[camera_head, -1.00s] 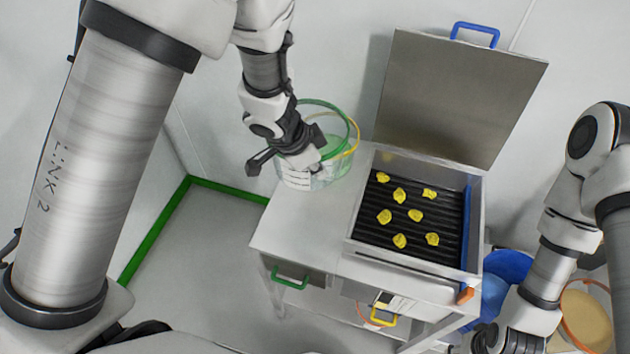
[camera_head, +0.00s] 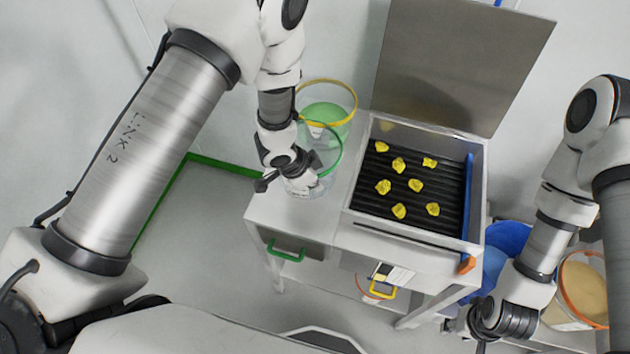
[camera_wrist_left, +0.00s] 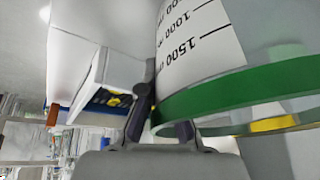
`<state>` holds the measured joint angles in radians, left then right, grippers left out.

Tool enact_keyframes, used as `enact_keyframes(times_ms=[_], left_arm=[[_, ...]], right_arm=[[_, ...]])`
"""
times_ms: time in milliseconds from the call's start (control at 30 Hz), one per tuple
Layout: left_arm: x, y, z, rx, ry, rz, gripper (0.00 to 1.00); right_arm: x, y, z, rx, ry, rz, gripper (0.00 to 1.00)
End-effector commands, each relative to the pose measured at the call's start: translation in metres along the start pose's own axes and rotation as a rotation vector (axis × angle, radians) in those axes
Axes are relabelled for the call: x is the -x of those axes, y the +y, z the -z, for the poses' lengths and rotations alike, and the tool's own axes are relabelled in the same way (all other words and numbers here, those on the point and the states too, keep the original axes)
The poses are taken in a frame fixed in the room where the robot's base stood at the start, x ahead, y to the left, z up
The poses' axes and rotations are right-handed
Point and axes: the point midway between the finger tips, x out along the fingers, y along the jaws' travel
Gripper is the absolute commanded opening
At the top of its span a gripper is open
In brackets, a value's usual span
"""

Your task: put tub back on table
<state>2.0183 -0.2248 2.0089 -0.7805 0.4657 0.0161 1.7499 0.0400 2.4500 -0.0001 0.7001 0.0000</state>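A clear tub with a green rim (camera_head: 334,168) is at the left part of the table (camera_head: 345,228) in the head view. My left gripper (camera_head: 296,178) is shut on its wall near the rim. The left wrist view shows the tub's green rim (camera_wrist_left: 245,95) beside the fingers (camera_wrist_left: 165,130) and a white scale reading 1000 and 1500. The head view does not show clearly whether the tub's base touches the tabletop. My right gripper (camera_head: 480,330) is low at the right, partly cut off, its fingers unclear.
A yellow-rimmed tub (camera_head: 350,92) with green contents stands close behind. An open metal box (camera_head: 478,200) with yellow lumps on a black ribbed bed is to the right, its lid (camera_head: 455,65) raised. A blue bin (camera_head: 508,238) and an orange-rimmed bucket (camera_head: 585,285) stand right.

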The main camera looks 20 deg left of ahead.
Motion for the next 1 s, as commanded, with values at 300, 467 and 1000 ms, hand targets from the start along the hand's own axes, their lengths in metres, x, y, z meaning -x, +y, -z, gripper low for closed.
enact_keyframes(times_ms=[300, 467, 1000], left_arm=[[-0.003, 0.0, -0.001, 0.0, 0.0, 0.0, 0.31], [-0.003, 0.0, -0.001, 0.0, 0.0, 0.0, 0.31], [0.083, -0.001, 0.001, 0.0, 0.003, 0.003, 0.31]], right_arm=[[-0.002, 0.0, 0.0, 0.0, 0.0, 0.0, 0.4], [-0.002, 0.0, 0.0, 0.0, 0.0, 0.0, 0.4], [-0.008, 0.0, 0.0, 0.0, 0.0, 0.0, 0.4]])
